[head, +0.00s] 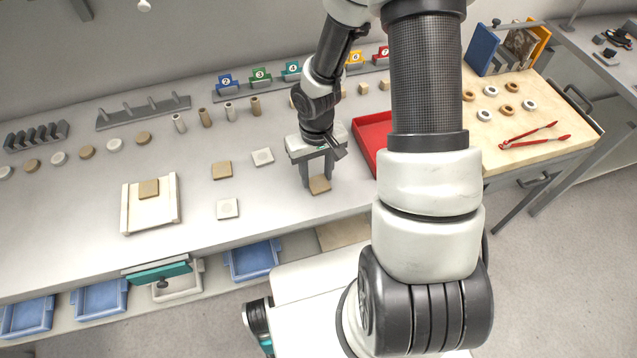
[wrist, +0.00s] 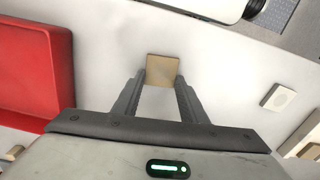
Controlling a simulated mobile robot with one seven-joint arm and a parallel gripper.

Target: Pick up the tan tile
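A square tan tile (head: 319,185) lies on the grey bench near its front edge. It also shows in the wrist view (wrist: 162,70). My gripper (head: 316,179) points down over this tile. In the wrist view my gripper (wrist: 160,80) is open, with a fingertip close to each side of the tile. I see no firm contact, and the exact gap is hard to judge. Another tan tile (head: 221,170) lies to the left on the bench, and a third (head: 149,188) rests on a cream board (head: 166,213).
Pale tiles (head: 263,157) and (head: 228,208) lie left of my gripper. A red tray (head: 371,137) stands close to its right. Several small cylinders and numbered holders line the back. Blue bins (head: 252,259) sit below the bench edge. Bare bench surrounds the tile.

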